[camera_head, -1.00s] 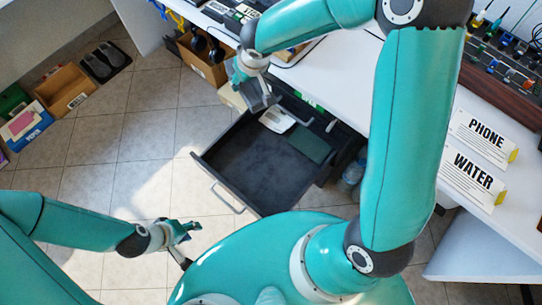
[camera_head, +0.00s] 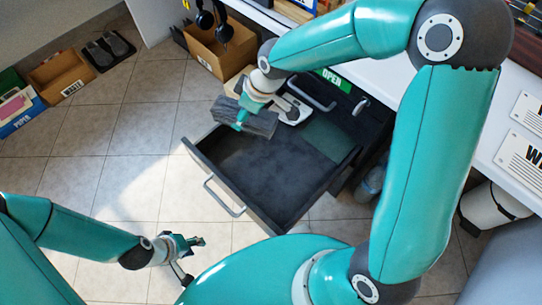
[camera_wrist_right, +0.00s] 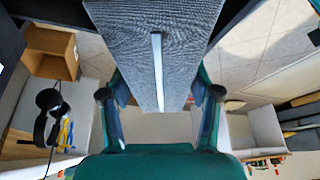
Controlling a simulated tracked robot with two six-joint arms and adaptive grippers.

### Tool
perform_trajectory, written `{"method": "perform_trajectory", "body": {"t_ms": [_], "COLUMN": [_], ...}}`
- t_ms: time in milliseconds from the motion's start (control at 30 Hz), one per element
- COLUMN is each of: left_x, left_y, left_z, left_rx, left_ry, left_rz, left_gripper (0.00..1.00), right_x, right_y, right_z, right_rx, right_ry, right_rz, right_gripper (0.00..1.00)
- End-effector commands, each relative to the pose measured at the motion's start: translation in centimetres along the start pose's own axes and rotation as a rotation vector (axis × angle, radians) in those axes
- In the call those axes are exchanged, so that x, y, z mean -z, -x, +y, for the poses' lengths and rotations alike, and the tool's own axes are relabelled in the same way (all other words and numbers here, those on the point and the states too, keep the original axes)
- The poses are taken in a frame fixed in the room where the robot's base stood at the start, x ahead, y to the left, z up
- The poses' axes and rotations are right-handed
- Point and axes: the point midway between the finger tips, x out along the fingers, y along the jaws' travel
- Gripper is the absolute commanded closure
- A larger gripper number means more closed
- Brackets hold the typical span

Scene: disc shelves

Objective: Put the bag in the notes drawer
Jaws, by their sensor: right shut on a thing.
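The bag (camera_head: 246,118) is a grey, textured fabric block with a pale strip along it. My right gripper (camera_head: 243,112) is shut on it and holds it above the drawer's far left side. In the right wrist view the bag (camera_wrist_right: 183,50) fills the space between the two fingers (camera_wrist_right: 160,103). The dark grey drawer (camera_head: 222,186) is pulled open, with a metal handle on its front. A dark green flat item (camera_head: 330,140) and a white item (camera_head: 291,109) lie at its back. My left gripper (camera_head: 188,250) is open and empty over the floor.
More boxes (camera_head: 58,78) line the left wall. The drawer's front and middle are clear. A bottle (camera_head: 370,186) stands right of the drawer.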

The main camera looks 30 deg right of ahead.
Motion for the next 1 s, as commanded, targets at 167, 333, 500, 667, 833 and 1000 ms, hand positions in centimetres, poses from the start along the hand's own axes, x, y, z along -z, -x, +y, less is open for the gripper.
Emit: {"method": "perform_trajectory", "body": {"t_ms": [167, 333, 500, 667, 833, 1000], "left_x": [0.0, 0.0, 0.0, 0.0, 0.1, 0.1], "left_y": [-1.3, -2.9, -4.7, -5.7, -6.1, -7.6], "left_z": [-0.5, -1.1, -1.7, -2.1, -2.2, -2.7], "left_rx": [0.0, 0.0, 0.0, 0.0, 0.0, 0.0], "left_ry": [0.0, 0.0, 0.0, 0.0, 0.0, 0.0], "left_rz": [0.001, 0.001, 0.0, 0.0, 0.0, 0.0], "left_gripper": [0.63, 0.63, 0.63, 0.63, 0.63, 0.63], "right_x": [-1.5, -3.3, -5.0, -5.8, -6.1, -7.1], "right_y": [-3.4, -7.7, -11.8, -13.8, -14.5, -16.7], "right_z": [-0.1, -0.1, -0.1, 0.0, 0.0, 0.0], "right_rx": [0.006, 0.005, 0.004, 0.002, 0.001, 0.003], "right_ry": [0.007, 0.006, 0.005, 0.006, 0.004, 0.004], "right_rz": [-0.006, -0.005, -0.004, -0.002, -0.001, -0.003], "right_gripper": [0.8, 0.8, 0.8, 0.8, 0.8, 0.8]}}
